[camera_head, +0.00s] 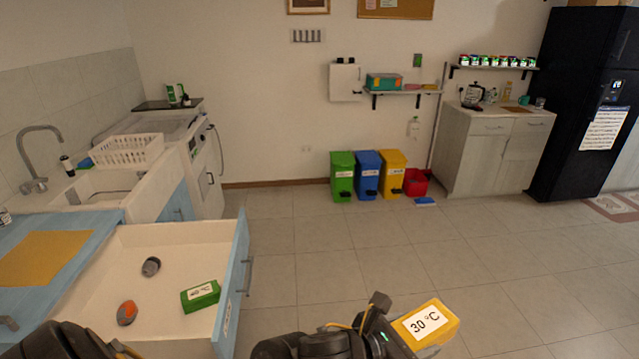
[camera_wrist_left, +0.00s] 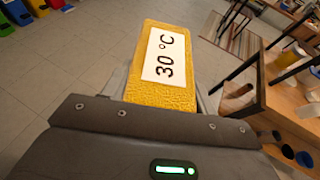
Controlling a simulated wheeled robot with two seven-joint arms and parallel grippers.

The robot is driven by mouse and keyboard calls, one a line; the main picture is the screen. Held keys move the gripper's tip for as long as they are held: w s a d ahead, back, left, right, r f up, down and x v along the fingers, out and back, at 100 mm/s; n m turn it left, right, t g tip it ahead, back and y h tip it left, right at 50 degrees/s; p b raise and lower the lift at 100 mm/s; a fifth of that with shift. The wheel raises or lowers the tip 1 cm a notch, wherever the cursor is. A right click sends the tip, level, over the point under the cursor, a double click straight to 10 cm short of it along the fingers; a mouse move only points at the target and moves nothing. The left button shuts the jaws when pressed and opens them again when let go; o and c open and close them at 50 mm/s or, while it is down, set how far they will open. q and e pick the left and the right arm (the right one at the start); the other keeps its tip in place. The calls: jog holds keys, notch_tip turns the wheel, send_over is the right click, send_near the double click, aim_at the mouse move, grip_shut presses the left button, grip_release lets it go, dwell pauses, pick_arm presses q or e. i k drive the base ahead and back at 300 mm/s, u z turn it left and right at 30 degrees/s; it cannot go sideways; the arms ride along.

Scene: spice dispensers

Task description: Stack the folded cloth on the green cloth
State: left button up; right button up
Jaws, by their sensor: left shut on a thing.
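A yellow folded cloth (camera_head: 425,325) with a white "30 °C" label is held in my left gripper (camera_head: 392,332) at the bottom of the head view, over the open floor. The same cloth fills the middle of the left wrist view (camera_wrist_left: 163,65), label facing up, with its near end between the fingers. The green cloth (camera_head: 201,296), a small folded block with a white label, lies in the open drawer, well to the left of my left gripper. My right gripper is not seen.
The white drawer (camera_head: 200,236) with a blue front stands open at the left. A dark grey item (camera_head: 151,266) and an orange-grey item (camera_head: 127,313) also lie in it. A brown wooden table (camera_wrist_left: 290,95) is at the right of the wrist view. The middle floor is clear.

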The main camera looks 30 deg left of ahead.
aim_at(201, 292)
jog(key=u, duration=0.55)
jog(key=i, duration=1.2)
jog(key=u, duration=1.55)
jog(key=i, duration=0.65)
jog(key=u, duration=0.55)
